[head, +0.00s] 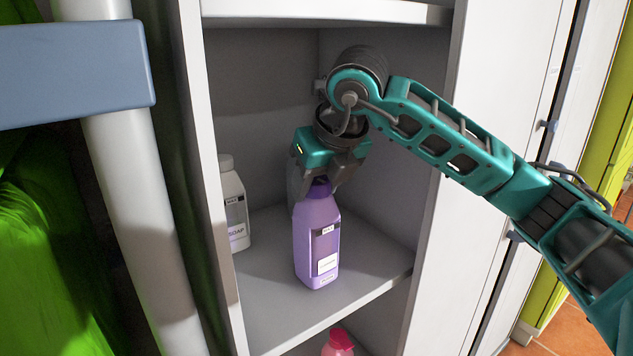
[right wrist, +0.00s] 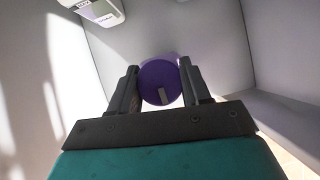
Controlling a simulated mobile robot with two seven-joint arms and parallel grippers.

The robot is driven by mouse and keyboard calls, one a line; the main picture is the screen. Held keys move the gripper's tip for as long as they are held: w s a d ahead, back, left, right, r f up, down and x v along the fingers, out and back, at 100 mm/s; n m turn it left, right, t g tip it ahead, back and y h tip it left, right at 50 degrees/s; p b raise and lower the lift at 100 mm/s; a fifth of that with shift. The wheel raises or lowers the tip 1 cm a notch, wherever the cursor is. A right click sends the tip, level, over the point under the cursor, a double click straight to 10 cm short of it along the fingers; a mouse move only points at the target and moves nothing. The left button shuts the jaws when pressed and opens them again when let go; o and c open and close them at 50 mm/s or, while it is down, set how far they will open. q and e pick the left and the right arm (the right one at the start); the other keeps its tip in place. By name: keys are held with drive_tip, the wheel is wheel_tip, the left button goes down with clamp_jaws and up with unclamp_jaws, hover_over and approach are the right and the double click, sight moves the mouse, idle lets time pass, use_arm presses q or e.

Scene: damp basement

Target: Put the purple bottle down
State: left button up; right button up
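The purple bottle (head: 318,240) is upright in the open cabinet, over the grey shelf (head: 370,245). I cannot tell for sure whether its base touches the shelf. My right gripper (head: 319,190) comes down from above, its fingers shut on the bottle's dark purple cap. In the right wrist view the cap (right wrist: 160,83) sits between the two fingers (right wrist: 158,85), with the bottle's body mostly hidden below it. My left gripper is not in view.
A white soap bottle (head: 234,205) stands to the left on the same shelf. A pink bottle (head: 338,343) shows on the level below. The cabinet's side walls and the upper shelf (head: 330,10) enclose the space. Bare shelf lies to the right of the purple bottle.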

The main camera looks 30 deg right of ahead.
drive_tip(key=o, duration=0.5)
drive_tip(key=shift+r+p, duration=0.2)
drive_tip(key=shift+p, duration=0.1)
drive_tip(key=shift+s+r, duration=0.2)
drive_tip(key=shift+r, duration=0.15)
drive_tip(key=shift+v, duration=0.85)
drive_tip(key=s+b, duration=0.1)
drive_tip(key=s, duration=0.5)
drive_tip(key=s+b, duration=0.1)
drive_tip(key=s, duration=0.5)
drive_tip(key=shift+s+d+r, duration=0.1)
drive_tip(key=shift+s+d, duration=0.1)
